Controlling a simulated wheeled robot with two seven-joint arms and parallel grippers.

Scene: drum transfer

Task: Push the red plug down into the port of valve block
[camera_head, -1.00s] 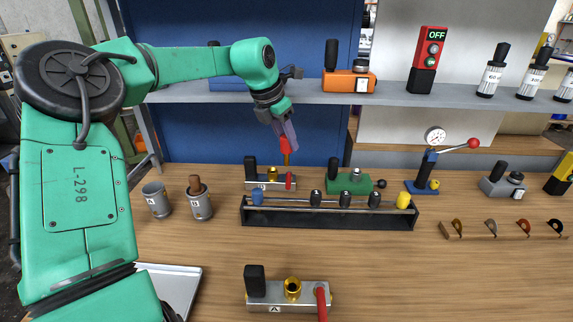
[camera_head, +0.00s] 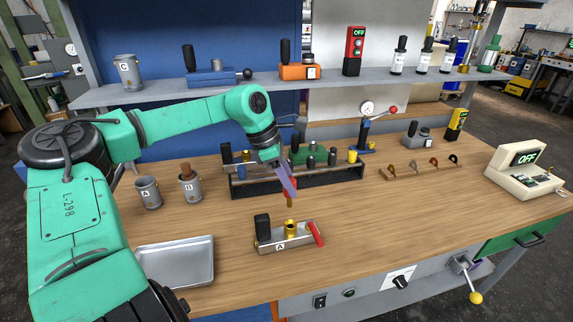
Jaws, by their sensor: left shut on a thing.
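My left gripper (camera_head: 285,180) is shut on the red plug (camera_head: 290,187), which hangs with its brass-coloured end down. The valve block (camera_head: 272,243) labelled A stands on the bench below, with a black knob at its left, a brass port (camera_head: 290,229) in the middle and a red lever (camera_head: 316,233) at its right. In the picture the plug is just above the port and apart from it; the exact height is hard to tell. The fingers partly hide the plug. My right gripper is not in view.
A dark rack (camera_head: 330,179) with several knobs stands behind the plug. Two grey cups (camera_head: 148,191) (camera_head: 191,189) stand at the left. A metal tray (camera_head: 178,262) lies at the front left. The bench right of the block is clear, up to a cream OFF console (camera_head: 522,175).

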